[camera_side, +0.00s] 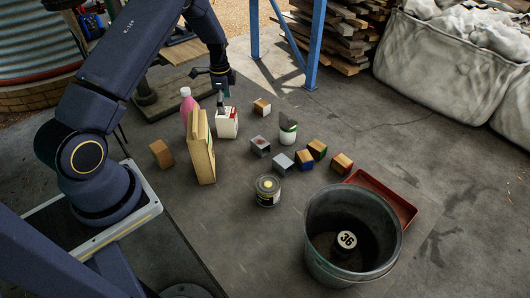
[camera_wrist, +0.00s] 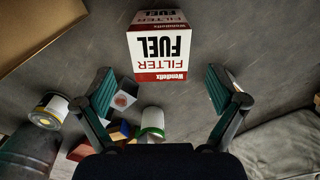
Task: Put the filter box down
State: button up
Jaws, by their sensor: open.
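The filter box (camera_side: 227,122) is a small white and red carton standing upright on the dark surface, just right of a tall tan box. In the wrist view the filter box (camera_wrist: 160,48) shows its "FUEL FILTER" face upside down, beyond the fingertips.
A tan box (camera_side: 201,148) and a pink bottle (camera_side: 187,103) stand close on the left. Several small blocks (camera_side: 317,149), a white cup (camera_side: 288,132), a tin (camera_side: 267,191), a red tray (camera_side: 385,198) and a black bucket (camera_side: 352,285) lie rightward and nearer.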

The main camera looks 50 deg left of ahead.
notch_tip(320, 180, up, 5)
jog(key=shift+d+r, duration=0.1)
jog(key=shift+r, duration=0.05)
jog(key=s+d+r+n+t, duration=0.1)
jog(key=s+d+r+n, duration=0.15)
jog(key=d+r, duration=0.6)
jog(key=s+d+r+n+t, duration=0.25)
jog(key=d+r, duration=0.25)
jog(key=r, duration=0.6)
jog(key=s+d+r+n+t, duration=0.1)
jog(key=s+d+r+n, duration=0.1)
jog(key=s+d, duration=0.3)
jog(key=s+d+r+n+t, duration=0.1)
jog(key=s+d, duration=0.5)
jog(key=s, duration=0.7)
notch_tip(320, 180, up, 3)
jog(key=shift+s+d+f+n, duration=0.15)
jog(key=shift+s+n, duration=0.1)
jog(key=shift+n, duration=0.25)
